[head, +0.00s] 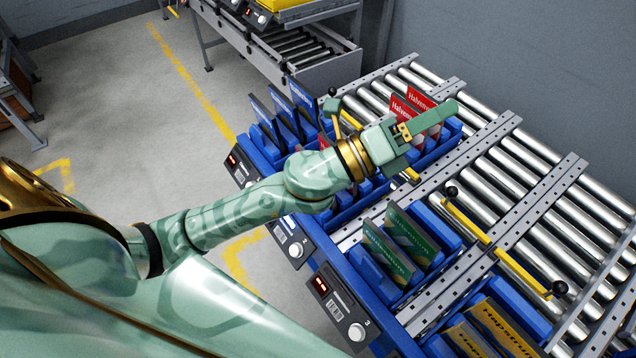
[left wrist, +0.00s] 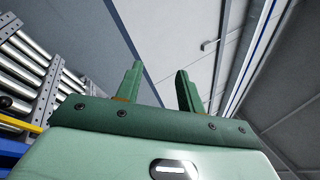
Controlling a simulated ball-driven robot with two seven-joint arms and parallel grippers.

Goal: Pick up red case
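Two red cases with white lettering stand upright in a blue bin on the roller conveyor in the head view, a nearer one (head: 400,109) and a farther one (head: 424,97). Their lower parts are hidden behind my left gripper (head: 428,121). The gripper is over the bin, in front of the cases from this view; I cannot tell whether it touches them. In the left wrist view its two fingers (left wrist: 158,84) stand apart with nothing between them. My right gripper is not in view.
Blue cases (head: 303,96) stand left of the red ones. Green cases (head: 388,254) and yellow cases (head: 500,329) stand in nearer bins. Levers with black knobs (head: 559,288) stick up along the conveyor (head: 520,165). The grey floor (head: 110,90) at left is mostly clear.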

